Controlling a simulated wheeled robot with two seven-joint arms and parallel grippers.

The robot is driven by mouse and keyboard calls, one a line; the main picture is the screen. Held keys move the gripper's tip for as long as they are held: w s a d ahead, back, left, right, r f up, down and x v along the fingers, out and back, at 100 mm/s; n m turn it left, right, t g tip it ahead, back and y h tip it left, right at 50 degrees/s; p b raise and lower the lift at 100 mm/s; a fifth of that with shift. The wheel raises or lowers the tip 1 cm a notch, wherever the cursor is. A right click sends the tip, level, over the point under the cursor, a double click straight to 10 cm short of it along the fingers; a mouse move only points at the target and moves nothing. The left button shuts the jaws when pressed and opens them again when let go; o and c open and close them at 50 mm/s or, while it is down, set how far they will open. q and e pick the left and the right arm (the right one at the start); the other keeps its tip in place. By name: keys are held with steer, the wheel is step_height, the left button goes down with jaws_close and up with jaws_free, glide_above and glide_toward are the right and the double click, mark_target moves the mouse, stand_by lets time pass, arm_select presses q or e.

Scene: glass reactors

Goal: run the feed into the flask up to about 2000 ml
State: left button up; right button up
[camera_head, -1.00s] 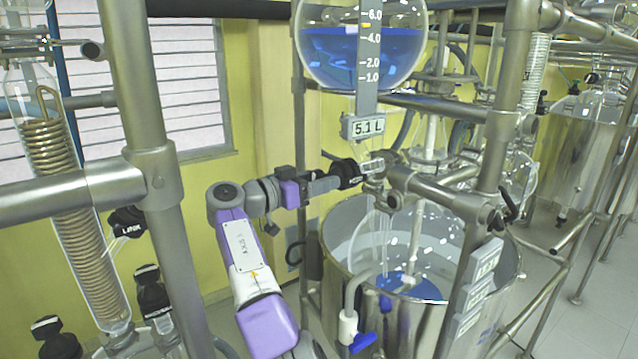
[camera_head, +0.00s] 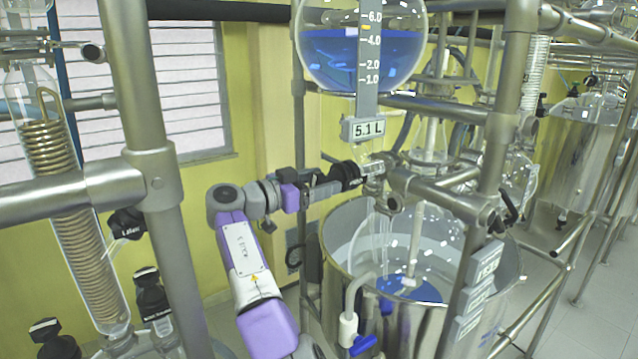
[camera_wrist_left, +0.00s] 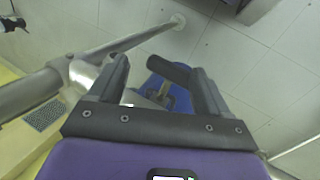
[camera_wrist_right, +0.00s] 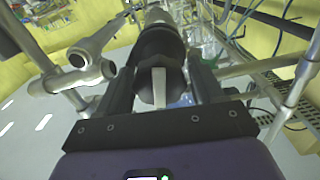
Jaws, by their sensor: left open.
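The round glass feed vessel (camera_head: 362,75) holds blue liquid, and its display (camera_head: 368,129) reads 5.1 L. Below it, a glass flask (camera_head: 385,245) with some blue liquid sits in a steel bath (camera_head: 335,270). My right gripper (camera_head: 345,178) is at the black valve knob under the feed vessel.
Small readout plates (camera_head: 485,262) hang on the right post; I cannot read them surely. A blue-handled drain valve (camera_head: 362,344) is at the bath's front. Steel frame posts (camera_head: 150,170) and a coil condenser (camera_head: 65,190) stand at left.

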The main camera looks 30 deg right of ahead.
mark_target(320, 173)
steer(key=shift+o, duration=0.7)
step_height(320, 173, up, 10)
steer(key=p, duration=0.9)
steer(key=shift+p, duration=0.35)
steer(key=shift+f, duration=0.1)
